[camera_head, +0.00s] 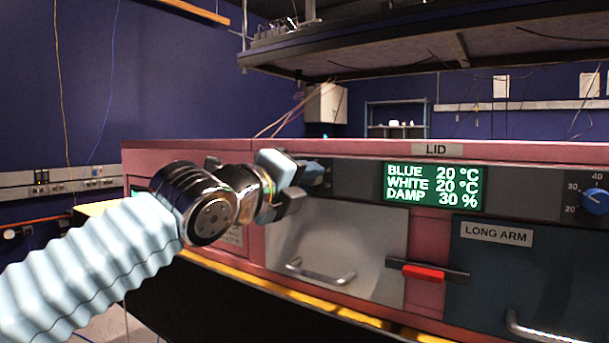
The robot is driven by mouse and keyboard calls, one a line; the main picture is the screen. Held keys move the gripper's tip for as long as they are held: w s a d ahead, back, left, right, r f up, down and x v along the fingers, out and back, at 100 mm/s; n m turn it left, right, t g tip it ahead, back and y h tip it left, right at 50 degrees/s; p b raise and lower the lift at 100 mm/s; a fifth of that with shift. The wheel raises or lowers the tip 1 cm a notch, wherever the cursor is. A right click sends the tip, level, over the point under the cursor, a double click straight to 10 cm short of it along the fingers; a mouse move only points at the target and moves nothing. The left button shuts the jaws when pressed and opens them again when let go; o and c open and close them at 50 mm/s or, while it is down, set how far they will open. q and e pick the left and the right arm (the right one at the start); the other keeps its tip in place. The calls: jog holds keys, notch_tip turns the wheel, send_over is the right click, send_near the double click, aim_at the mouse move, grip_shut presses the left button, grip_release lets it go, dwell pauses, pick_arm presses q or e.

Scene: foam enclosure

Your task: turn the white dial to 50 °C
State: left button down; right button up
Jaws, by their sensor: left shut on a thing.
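My left gripper (287,185) reaches the pink enclosure's front panel, left of the display, with its fingers shut on the white dial (310,173). The fingers hide most of the dial, so its pointer and scale cannot be read. The green display (433,186) reads BLUE 20 °C, WHITE 20 °C and DAMP 30 %. My right gripper is not in view.
A blue dial (595,200) is on the panel at the far right. Below are a pale door with a metal handle (320,275), a red latch (424,273) and a dark door labelled LONG ARM (497,234). A dark platform (440,50) hangs above the enclosure.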

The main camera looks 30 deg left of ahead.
pick_arm(q)
jog(key=shift+f+m, duration=0.15)
jog(key=shift+m, duration=0.35)
jog(key=c, duration=0.8)
grip_release()
jog(key=shift+c, duration=0.2)
jog(key=s+a+b, duration=0.1)
jog(key=s, duration=1.2)
jog(key=shift+s, duration=0.4)
